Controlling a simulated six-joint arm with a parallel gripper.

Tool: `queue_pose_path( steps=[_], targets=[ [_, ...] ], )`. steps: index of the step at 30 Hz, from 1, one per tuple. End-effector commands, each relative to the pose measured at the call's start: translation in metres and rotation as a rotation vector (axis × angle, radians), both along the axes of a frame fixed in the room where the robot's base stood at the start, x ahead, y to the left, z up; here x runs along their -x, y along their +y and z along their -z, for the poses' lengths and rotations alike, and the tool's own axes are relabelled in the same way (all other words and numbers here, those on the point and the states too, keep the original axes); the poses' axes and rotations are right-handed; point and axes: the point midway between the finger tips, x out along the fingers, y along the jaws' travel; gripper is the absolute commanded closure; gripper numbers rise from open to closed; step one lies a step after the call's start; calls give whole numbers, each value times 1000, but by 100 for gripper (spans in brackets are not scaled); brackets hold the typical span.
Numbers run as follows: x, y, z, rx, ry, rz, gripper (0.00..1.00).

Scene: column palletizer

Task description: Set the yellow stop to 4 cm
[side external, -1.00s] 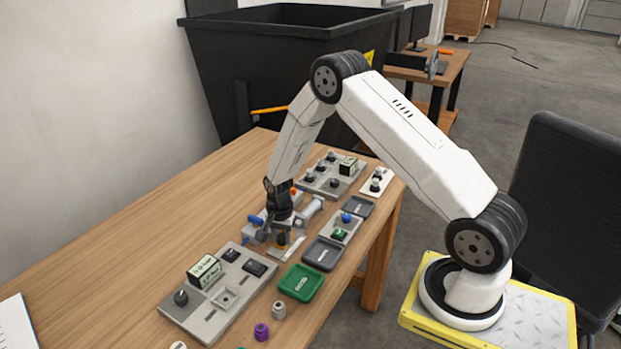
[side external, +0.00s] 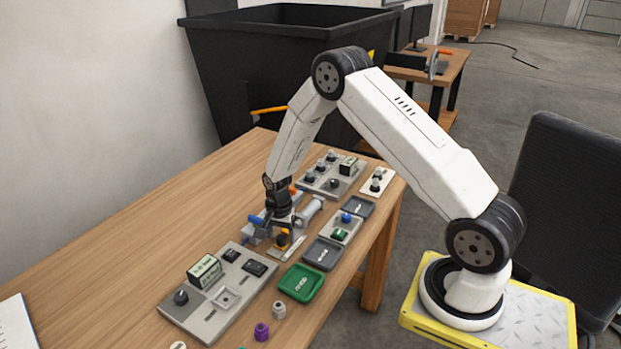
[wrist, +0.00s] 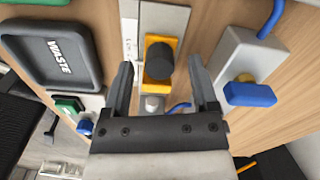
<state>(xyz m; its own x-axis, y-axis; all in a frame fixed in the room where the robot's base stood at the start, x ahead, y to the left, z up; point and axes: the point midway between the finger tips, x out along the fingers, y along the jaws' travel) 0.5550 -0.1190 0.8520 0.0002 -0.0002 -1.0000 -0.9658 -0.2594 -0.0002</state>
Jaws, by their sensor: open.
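The yellow stop (wrist: 151,86) with a round black knob (wrist: 160,60) sits on a pale metal rail with a scale (wrist: 166,20) in the wrist view. The scale's marks are too small to read. In the wrist view my gripper (wrist: 160,66) is open, with one finger on each side of the stop and visible gaps to both. It holds nothing.
A grey box with a blue handle (wrist: 250,94) stands close to the right finger. A dark WASTE tray (wrist: 28,72) lies at the left. In the side view a control panel (side external: 205,312) and a green tray (side external: 301,283) lie nearer. The table's left half is clear.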

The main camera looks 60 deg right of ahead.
Motion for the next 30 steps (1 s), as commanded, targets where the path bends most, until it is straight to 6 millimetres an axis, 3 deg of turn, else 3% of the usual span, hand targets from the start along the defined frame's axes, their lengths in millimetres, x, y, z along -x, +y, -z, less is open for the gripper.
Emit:
queue_pose_path(
  steps=[18,30],
  targets=[
    [0,0,-63,0,-2,0,25],
    [0,0,-68,0,0,0,25]
  ],
)
